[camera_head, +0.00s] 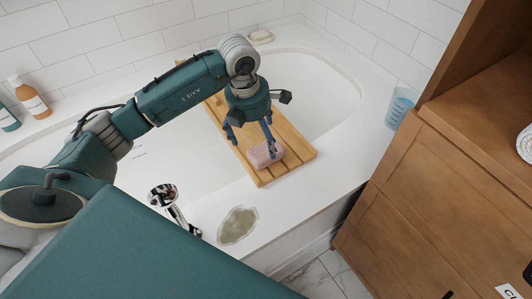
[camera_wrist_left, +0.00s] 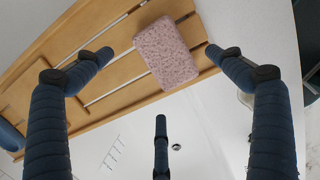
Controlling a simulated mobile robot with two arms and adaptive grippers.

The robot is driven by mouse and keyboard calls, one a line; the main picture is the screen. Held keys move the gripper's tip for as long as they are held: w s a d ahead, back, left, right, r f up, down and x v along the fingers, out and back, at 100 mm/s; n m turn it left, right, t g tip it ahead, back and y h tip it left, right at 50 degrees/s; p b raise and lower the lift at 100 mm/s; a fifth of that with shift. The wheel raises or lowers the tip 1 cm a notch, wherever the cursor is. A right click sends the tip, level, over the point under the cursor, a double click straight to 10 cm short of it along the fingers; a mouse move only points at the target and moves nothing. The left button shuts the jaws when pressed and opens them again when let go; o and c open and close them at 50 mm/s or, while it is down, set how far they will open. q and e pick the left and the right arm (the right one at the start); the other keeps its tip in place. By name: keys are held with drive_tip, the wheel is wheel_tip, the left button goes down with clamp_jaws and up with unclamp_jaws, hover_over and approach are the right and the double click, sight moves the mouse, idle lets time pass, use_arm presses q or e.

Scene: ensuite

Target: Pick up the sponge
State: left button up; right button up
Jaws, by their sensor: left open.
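The sponge (camera_head: 266,154) is a pink, speckled block lying on a slatted wooden bath tray (camera_head: 297,150), near the tray's front end. In the left wrist view the sponge (camera_wrist_left: 166,53) lies beyond the fingertips, a little right of centre, on the tray's slats (camera_wrist_left: 110,62). My left gripper (camera_head: 251,146) is open and points down over the tray, just above the sponge. In the head view one finger crosses in front of the sponge. In the left wrist view my left gripper (camera_wrist_left: 158,85) has its fingers spread with nothing between them. My right gripper is not in view.
The tray rests across a white bathtub (camera_head: 335,75). A chrome faucet (camera_head: 170,205) and a soap-like oval dish (camera_head: 238,226) are on the front rim. A blue cup (camera_head: 399,107) stands at right beside a wooden cabinet (camera_head: 440,200). Bottles (camera_head: 30,98) stand at far left.

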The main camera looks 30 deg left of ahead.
sight(263, 148)
use_arm(q)
drive_tip(key=f, duration=0.4)
drive_tip(key=shift+w+d+f+b, duration=0.2)
drive_tip(key=shift+w+d+b, duration=0.1)
drive_tip(key=shift+w+d, duration=0.1)
drive_tip(key=shift+w+f, duration=0.1)
drive_tip(key=shift+f, duration=0.2)
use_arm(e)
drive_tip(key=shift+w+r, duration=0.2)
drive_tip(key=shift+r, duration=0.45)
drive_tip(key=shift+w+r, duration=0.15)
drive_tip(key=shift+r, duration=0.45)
use_arm(q)
drive_tip(key=c, duration=1)
